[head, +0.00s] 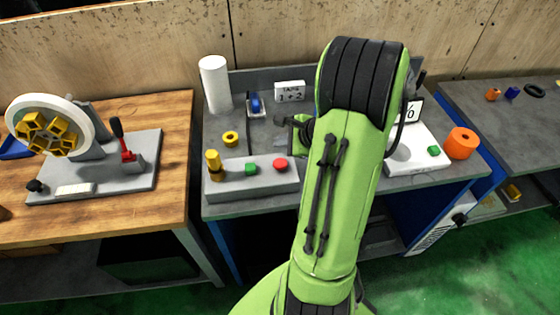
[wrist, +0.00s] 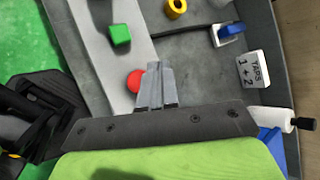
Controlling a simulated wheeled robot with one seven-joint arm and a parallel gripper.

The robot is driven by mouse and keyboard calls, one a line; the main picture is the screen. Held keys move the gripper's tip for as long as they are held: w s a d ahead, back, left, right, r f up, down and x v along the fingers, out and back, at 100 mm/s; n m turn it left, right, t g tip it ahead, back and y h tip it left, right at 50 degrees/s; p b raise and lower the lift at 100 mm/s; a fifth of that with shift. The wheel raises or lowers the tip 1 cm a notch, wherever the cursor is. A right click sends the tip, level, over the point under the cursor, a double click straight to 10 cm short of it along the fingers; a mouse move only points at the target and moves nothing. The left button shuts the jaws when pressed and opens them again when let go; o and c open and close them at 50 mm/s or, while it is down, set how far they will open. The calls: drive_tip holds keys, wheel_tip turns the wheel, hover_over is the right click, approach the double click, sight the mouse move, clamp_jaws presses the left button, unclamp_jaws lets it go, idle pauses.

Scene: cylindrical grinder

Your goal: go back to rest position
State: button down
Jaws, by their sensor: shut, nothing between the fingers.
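My arm, green with black joints, stretches over the middle of the grey workbench (head: 225,208) in the head view. It hides part of the bench top and what stands behind it. In the wrist view my gripper (wrist: 157,68) is shut and empty, its grey fingers together. The fingers are above the grey control box (wrist: 98,60), beside its red button (wrist: 135,80). The green button (wrist: 120,35) lies farther off to the left. The control box also shows in the head view (head: 225,186), left of my arm.
A wooden table (head: 160,210) stands left.

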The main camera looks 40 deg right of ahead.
idle(0.4)
drive_tip(key=s+a+r+n+g, duration=0.1)
drive_tip(key=a+r+n, duration=0.3)
drive_tip(key=a+n, duration=0.3)
drive_tip(key=a+r+n+g, duration=0.2)
drive_tip(key=a+r+n, duration=0.1)
drive_tip(key=a+n, duration=0.4)
drive_tip(key=s+a+r+n, duration=0.2)
drive_tip(key=s+a+n, duration=0.2)
drive_tip(key=s, duration=0.3)
drive_tip(key=s+a+r+n+h, duration=0.1)
drive_tip(key=s+a+r+n, duration=0.1)
drive_tip(key=s+a+n, duration=0.3)
drive_tip(key=s+n, duration=0.1)
drive_tip(key=n, duration=0.1)
drive_tip(key=shift+s+r+n+g, duration=0.3)
drive_tip(key=shift+s+r, duration=0.05)
drive_tip(key=shift+r, duration=0.05)
